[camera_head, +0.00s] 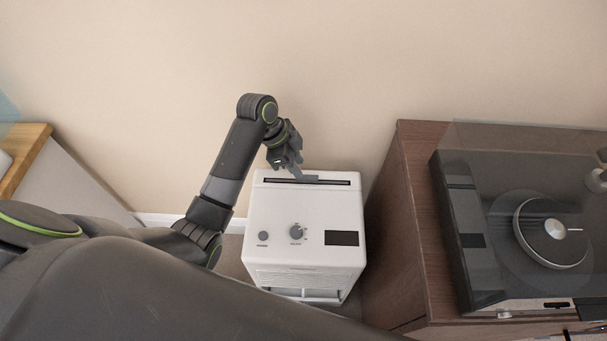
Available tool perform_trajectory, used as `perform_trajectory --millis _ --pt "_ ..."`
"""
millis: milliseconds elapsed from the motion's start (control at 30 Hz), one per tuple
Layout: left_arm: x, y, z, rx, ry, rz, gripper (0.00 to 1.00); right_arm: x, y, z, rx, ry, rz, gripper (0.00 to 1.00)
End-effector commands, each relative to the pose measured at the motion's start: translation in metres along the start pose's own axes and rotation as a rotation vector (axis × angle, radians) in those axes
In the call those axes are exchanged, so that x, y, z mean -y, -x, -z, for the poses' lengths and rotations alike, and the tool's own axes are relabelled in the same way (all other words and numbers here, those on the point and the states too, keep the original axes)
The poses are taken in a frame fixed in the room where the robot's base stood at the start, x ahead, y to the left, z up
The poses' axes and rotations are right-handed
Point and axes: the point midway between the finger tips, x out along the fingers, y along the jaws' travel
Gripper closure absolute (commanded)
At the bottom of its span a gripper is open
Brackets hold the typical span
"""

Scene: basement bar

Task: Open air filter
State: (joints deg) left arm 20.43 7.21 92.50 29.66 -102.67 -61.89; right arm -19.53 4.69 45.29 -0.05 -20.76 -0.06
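The air filter (268,208) is a white box standing on the floor near the wall. Its top has a dark slot along the back edge, a small button (263,236), a round knob (296,231) and a dark display (342,238). My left gripper (300,176) is over the back of the top, with its fingertips at or just above the slot. I cannot tell if it touches, or if the fingers are apart. The lower front of the filter is partly hidden by my arm. My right gripper is not in view.
A brown wooden cabinet (412,210) stands close on the right, with a turntable (545,232) under a clear cover on it. The wall (330,70) is right behind the filter. Wooden-topped furniture (25,150) is at the far left.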

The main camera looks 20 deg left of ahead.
Motion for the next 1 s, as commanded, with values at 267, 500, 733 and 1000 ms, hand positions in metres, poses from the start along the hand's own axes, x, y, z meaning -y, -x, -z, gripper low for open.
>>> perform_trajectory --millis 267,500,733,1000 --pt "0.000 -0.044 0.000 0.000 0.002 -0.001 0.71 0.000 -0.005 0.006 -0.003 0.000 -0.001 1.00" --pt "0.000 -0.052 0.000 0.001 0.000 0.002 0.71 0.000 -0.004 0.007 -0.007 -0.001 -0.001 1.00" --pt "0.000 -0.051 0.000 0.001 0.001 0.001 0.77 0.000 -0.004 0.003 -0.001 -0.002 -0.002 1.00" --pt "0.000 -0.051 0.000 0.001 0.001 0.001 1.00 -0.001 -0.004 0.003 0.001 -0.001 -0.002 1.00"
